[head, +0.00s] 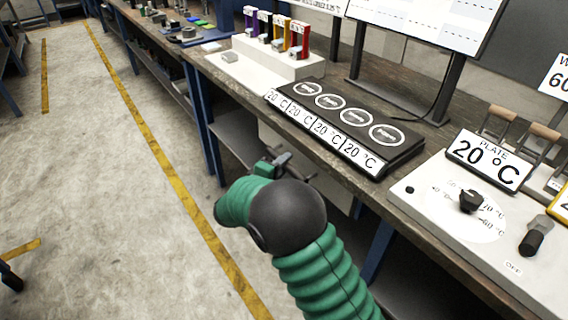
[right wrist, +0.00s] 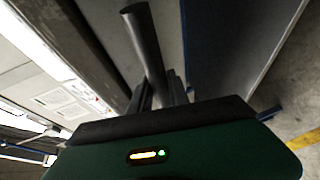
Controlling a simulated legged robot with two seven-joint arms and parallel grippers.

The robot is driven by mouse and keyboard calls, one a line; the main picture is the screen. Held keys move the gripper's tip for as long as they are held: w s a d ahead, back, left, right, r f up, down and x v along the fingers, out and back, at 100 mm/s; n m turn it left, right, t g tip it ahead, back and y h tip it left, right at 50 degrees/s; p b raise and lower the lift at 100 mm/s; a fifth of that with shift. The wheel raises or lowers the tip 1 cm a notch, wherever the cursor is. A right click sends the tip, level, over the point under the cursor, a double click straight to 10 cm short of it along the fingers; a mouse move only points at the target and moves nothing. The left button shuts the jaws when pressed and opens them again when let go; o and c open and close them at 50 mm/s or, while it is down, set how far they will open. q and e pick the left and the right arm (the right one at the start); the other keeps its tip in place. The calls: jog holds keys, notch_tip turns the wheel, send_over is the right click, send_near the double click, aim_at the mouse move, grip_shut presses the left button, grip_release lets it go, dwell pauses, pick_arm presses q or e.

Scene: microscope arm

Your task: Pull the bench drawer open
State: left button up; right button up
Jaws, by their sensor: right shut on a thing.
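My right gripper (head: 282,162) is at the bench front, below the edge of the worktop, at the end of my green arm. In the right wrist view its fingers (right wrist: 163,92) are shut on a dark round bar, the drawer handle (right wrist: 143,35), which sticks out beyond them. The pale drawer front (head: 332,189) shows under the worktop, partly hidden by my arm and gripper. I cannot tell whether the drawer stands open at all. My left gripper is not in view.
The wooden bench (head: 240,92) carries a black four-plate heater (head: 345,125), a white control panel (head: 480,225) with knobs, and a white rack (head: 275,58) with coloured holders. The floor (head: 100,190) left of the bench is clear, with yellow lines.

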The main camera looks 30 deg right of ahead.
jog(key=shift+f, duration=0.1)
grip_shut()
jog(key=shift+s, duration=0.1)
jog(key=shift+f, duration=0.15)
dwell(0.7)
